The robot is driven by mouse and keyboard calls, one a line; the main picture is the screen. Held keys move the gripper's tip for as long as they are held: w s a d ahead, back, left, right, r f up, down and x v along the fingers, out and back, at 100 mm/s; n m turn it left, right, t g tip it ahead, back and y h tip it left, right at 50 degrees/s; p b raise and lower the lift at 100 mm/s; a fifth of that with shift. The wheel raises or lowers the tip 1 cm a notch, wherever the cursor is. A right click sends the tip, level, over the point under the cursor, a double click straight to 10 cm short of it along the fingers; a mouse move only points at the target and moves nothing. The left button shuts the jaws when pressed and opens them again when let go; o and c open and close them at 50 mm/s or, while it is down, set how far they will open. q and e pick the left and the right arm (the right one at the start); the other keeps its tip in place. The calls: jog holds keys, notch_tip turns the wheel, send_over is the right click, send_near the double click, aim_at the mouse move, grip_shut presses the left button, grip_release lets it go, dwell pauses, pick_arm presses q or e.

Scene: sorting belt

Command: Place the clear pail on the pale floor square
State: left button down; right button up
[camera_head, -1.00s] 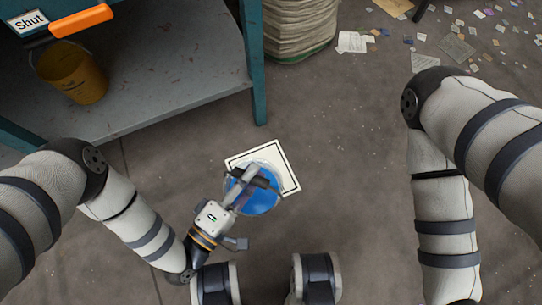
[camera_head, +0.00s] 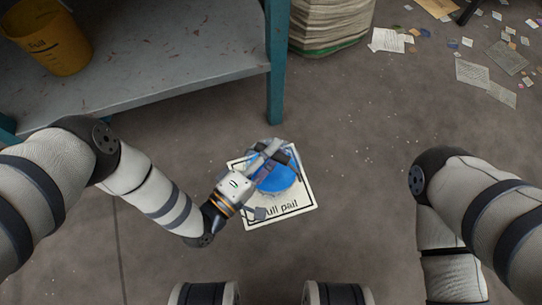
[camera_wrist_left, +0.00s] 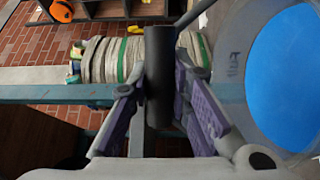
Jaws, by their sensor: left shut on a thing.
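The clear pail (camera_head: 277,182) shows bright blue contents. In the head view it covers the middle and far part of the pale floor square (camera_head: 309,199), whose lettering shows along the near edge. I cannot tell whether the pail's base touches the square. My left gripper (camera_head: 277,157) is above the pail, shut on its handle. In the left wrist view the dark handle grip (camera_wrist_left: 159,75) is between the purple fingers, and the pail (camera_wrist_left: 287,75) is at the right. My right gripper is out of view.
A grey bench shelf (camera_head: 170,62) with a teal leg (camera_head: 277,65) stands beyond the square. A yellow pail (camera_head: 58,45) is on the shelf. The floor right of the square is clear.

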pick_arm(q)
notch_tip(320, 180, down, 3)
jog(key=shift+f+b, duration=0.1)
jog(key=shift+b, duration=0.9)
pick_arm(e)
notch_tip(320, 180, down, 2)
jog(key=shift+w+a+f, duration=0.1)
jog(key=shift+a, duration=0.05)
pick_arm(q)
jog(key=c, duration=1.5)
grip_release()
jog(key=shift+f, duration=0.1)
jog(key=p+v, duration=0.1)
jog(key=v, duration=0.5)
jog(key=p+v, duration=0.2)
jog(key=v, duration=0.4)
jog(key=shift+s+r, duration=0.1)
jog(key=shift+r, duration=0.1)
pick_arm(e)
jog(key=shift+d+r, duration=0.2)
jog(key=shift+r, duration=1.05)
